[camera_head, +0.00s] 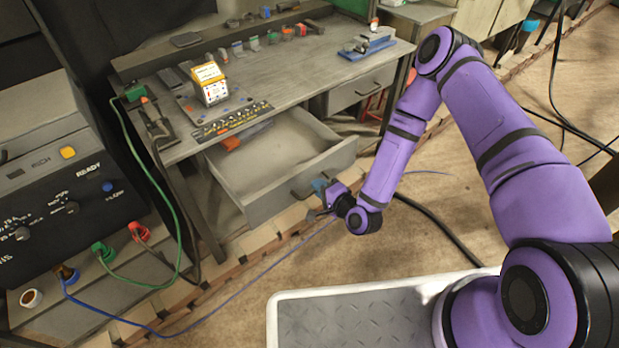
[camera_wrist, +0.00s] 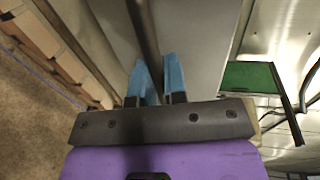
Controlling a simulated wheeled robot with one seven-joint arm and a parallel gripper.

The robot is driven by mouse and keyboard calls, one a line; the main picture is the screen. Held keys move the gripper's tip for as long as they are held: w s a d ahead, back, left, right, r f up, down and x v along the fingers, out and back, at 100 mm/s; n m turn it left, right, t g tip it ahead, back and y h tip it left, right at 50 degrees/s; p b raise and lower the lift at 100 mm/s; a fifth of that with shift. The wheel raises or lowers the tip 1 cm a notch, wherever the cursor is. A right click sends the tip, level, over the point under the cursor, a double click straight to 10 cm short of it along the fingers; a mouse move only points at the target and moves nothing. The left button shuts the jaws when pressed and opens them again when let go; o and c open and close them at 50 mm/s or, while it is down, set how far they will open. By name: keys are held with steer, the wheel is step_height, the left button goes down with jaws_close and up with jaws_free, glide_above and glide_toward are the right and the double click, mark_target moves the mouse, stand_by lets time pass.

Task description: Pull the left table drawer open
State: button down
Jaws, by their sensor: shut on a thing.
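The left table drawer (camera_head: 262,207) is pulled well out from under the grey workbench (camera_head: 290,75), and its inside shows. Its dark bar handle (camera_head: 300,192) is on the front panel. My gripper (camera_head: 322,187) is at the right end of this handle. In the wrist view the two blue fingers of my gripper (camera_wrist: 160,82) are shut around the dark handle (camera_wrist: 145,35), with the grey drawer front (camera_wrist: 200,40) behind. An orange item (camera_head: 230,143) lies toward the back left of the drawer.
The right drawer (camera_head: 358,90) is shut. A black control box (camera_head: 60,195) with green, red and blue cables stands at left. A boxed item (camera_head: 209,85) and a blue vise-like tool (camera_head: 368,45) sit on the bench. Cables cross the floor (camera_head: 430,190), which is otherwise open.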

steer(key=shift+f+v, duration=0.15)
steer(key=shift+v, duration=0.7)
steer(key=shift+f+v, duration=0.2)
steer(key=shift+v, duration=0.65)
steer(key=c, duration=1.2)
jaws_free()
steer(key=v, duration=1.1)
steer(key=shift+w, duration=0.15)
